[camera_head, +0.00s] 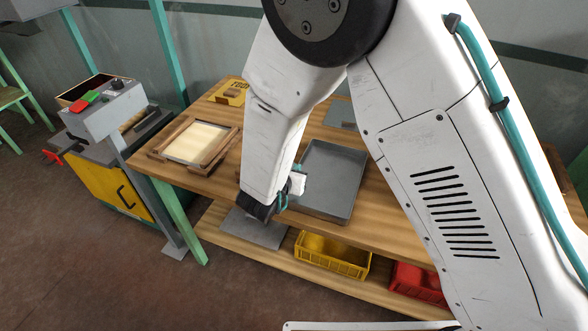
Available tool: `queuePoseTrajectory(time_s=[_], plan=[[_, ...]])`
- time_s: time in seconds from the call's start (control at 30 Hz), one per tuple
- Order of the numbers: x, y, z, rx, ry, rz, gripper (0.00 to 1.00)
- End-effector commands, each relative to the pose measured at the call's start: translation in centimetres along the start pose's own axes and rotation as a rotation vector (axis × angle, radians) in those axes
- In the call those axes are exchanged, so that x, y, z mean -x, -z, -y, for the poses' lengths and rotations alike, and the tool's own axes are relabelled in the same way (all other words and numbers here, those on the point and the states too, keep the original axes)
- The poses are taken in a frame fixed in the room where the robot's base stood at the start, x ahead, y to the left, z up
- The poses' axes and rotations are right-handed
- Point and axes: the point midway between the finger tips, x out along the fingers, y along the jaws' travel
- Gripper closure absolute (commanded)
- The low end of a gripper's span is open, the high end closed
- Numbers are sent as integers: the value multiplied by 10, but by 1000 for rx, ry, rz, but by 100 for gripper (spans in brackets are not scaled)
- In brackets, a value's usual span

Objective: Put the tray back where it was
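A shallow grey tray (342,196) lies on the wooden workbench (385,222), in the middle of the view. My white arm reaches down in front of it and hides its left side. My gripper (292,190) is at the lower end of the arm, by the tray's left edge. The arm's end covers most of it, so I cannot tell whether its fingers are open or touch the tray.
A wooden frame with a pale panel (196,141) lies on the bench's left end. A yellow piece (232,93) lies behind it. The lower shelf holds a grey plate (256,229), a yellow bin (333,257) and a red bin (416,283). A yellow-and-grey machine (104,178) stands left.

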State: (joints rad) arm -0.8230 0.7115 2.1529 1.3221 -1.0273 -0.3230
Motion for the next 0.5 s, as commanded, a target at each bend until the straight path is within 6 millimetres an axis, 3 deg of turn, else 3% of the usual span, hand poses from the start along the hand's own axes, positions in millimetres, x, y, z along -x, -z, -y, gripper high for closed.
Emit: queuePoseTrajectory(time_s=[0.07,0.17,0.5], plan=[[-1,-2,0,1,0,0,100],[-1,-2,0,0,0,0,76],[1,1,0,-1,0,0,76]])
